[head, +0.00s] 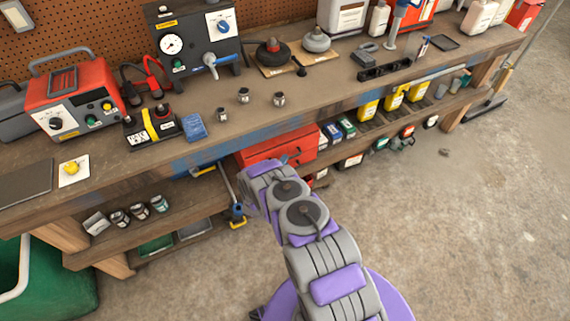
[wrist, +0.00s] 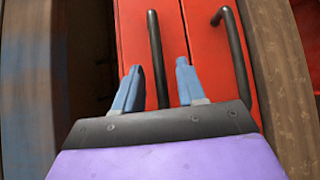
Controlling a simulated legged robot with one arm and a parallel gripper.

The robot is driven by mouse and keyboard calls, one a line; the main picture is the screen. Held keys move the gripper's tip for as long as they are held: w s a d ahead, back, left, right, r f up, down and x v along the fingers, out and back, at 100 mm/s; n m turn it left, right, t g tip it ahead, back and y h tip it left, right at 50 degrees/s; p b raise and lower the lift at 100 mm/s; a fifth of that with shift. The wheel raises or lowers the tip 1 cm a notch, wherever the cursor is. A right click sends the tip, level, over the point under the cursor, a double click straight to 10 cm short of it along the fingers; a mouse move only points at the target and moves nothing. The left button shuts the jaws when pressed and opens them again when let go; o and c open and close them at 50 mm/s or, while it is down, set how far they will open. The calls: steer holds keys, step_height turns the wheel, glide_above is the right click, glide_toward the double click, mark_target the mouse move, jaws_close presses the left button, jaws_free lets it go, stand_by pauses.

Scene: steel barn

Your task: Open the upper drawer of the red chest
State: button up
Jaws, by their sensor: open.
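The red chest (head: 275,148) sits on the shelf under the workbench in the head view, partly hidden by my arm. In the wrist view, its red front (wrist: 205,55) fills the middle, turned sideways, with two dark bar handles. The handle nearer the blue-painted wood, which looks like the upper drawer's handle (wrist: 154,50), lies between my fingertips. The other handle (wrist: 237,50) is to the right, outside my fingers. My gripper (wrist: 158,64) is open, with one finger on each side of the first handle. I cannot tell whether either finger touches it. Both drawers look shut.
The workbench's blue-painted front edge (head: 215,150) is above the chest. Wood (wrist: 275,75) borders the chest closely in the wrist view. Small boxes (head: 338,130) stand right of the chest. A blue-and-yellow tool (head: 237,213) is left of my arm. Concrete floor (head: 450,220) is clear at right.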

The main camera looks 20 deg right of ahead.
steer(key=shift+w+d+f, duration=0.1)
steer(key=shift+w+d, duration=0.35)
steer(key=shift+d, duration=0.1)
steer(key=shift+c, duration=0.4)
steer(key=shift+a, duration=0.1)
jaws_close()
